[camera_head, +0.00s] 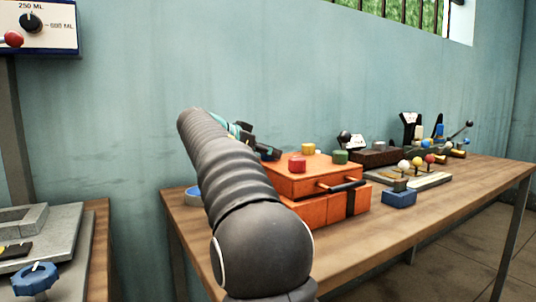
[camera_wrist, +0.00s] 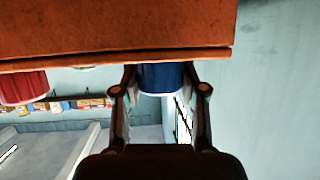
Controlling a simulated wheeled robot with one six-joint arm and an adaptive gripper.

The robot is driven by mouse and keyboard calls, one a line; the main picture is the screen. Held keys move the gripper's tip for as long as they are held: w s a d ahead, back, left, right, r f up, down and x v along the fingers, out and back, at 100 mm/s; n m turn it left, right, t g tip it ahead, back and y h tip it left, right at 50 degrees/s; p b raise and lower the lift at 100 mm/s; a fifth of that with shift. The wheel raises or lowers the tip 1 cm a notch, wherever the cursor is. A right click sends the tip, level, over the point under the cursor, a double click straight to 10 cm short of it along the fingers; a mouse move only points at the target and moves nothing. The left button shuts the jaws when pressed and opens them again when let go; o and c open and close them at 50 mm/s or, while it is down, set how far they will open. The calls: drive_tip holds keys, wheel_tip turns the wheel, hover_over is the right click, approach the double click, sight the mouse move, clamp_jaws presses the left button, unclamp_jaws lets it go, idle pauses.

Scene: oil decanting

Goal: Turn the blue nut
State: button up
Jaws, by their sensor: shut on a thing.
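The blue nut (camera_wrist: 160,77) sits against the orange box, which fills the top of the wrist view (camera_wrist: 120,30). My gripper (camera_wrist: 160,90) has its two fingers on either side of the nut and is shut on it. In the head view my gripper (camera_head: 268,153) is at the back left of the orange box (camera_head: 300,180), partly behind my dark ribbed arm. The blue nut is hidden there. A red nut (camera_head: 297,164), a green one (camera_head: 340,156) and a yellow one (camera_head: 308,148) stand on the box top. The red nut also shows in the wrist view (camera_wrist: 22,87).
The box stands on a wooden table (camera_head: 430,225). A blue block (camera_head: 400,198) and boards with coloured knobs (camera_head: 415,178) lie to its right. A blue ring (camera_head: 193,196) is at the left. The wall (camera_head: 270,80) is behind. A blue knob (camera_head: 35,280) is at lower left.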

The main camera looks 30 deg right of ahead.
drive_tip(key=n+t+b, duration=0.1)
drive_tip(key=b, duration=0.1)
drive_tip(key=n+t+b, duration=0.1)
drive_tip(key=t+b, duration=0.1)
drive_tip(key=shift+s+f+n, duration=0.1)
drive_tip(key=shift+f+n, duration=0.2)
drive_tip(key=n+t+y+b, duration=0.1)
drive_tip(key=n+t+b, duration=0.1)
drive_tip(key=t, duration=0.1)
drive_tip(key=shift+r+n+y, duration=0.15)
drive_tip(key=shift+n+y, duration=0.15)
drive_tip(key=n+t+y, duration=0.2)
drive_tip(key=n, duration=0.1)
drive_tip(key=shift+d+r+t+p, duration=0.1)
drive_tip(key=shift+r+t+p, duration=0.2)
drive_tip(key=shift+t, duration=0.1)
drive_tip(key=shift+n+t+y+p, duration=1)
drive_tip(key=shift+n+y+p, duration=0.3)
drive_tip(key=shift+f+n+y+p, duration=0.15)
drive_tip(key=shift+n+y+p, duration=0.15)
drive_tip(key=shift+n+p, duration=0.1)
drive_tip(key=o, duration=1.2)
drive_tip(key=shift+c, duration=0.2)
